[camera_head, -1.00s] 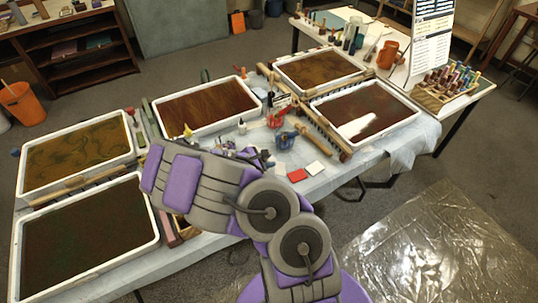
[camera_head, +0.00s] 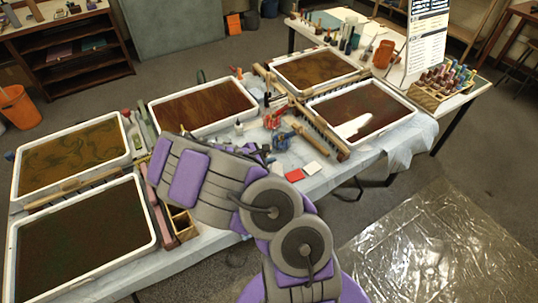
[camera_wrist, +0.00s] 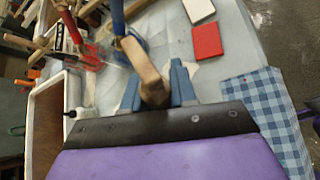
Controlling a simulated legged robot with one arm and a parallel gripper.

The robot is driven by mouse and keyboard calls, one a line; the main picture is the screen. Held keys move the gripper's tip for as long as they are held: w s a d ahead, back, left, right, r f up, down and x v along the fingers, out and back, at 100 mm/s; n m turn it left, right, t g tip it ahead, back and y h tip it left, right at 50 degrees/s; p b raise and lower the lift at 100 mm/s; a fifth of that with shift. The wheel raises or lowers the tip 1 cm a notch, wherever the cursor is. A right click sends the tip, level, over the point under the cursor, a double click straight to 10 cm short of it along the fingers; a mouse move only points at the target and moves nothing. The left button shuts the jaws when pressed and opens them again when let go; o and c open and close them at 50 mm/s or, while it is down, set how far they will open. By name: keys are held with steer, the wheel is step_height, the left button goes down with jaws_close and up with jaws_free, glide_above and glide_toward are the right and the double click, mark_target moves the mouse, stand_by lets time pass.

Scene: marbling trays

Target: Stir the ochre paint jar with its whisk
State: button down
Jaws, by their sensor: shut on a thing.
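My gripper (camera_wrist: 155,80) is shut on a pale wooden handle (camera_wrist: 147,68) between its blue fingers in the wrist view. The handle's far end is hidden, so I cannot see whether it carries whisk wires. A blue jar (camera_head: 282,141) and a red jar (camera_head: 273,119) stand on the table just beyond my gripper in the head view. The red jar also shows in the wrist view (camera_wrist: 92,56), with a red-handled tool in it. I cannot make out the ochre jar in either view now. My arm covers part of the table in the head view.
Marbling trays lie on both sides, including a dark one (camera_head: 155,236) at the front left and one (camera_head: 311,107) at the right. A red card (camera_head: 294,175) and a white card (camera_head: 316,170) lie on the cloth. A checked cloth (camera_wrist: 268,105) shows in the wrist view.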

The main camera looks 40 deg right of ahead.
steer(key=shift+s, duration=0.15)
steer(key=shift+r, duration=0.1)
step_height(320, 180, up, 9)
steer(key=p, duration=0.6)
stand_by(0.7)
stand_by(1.5)
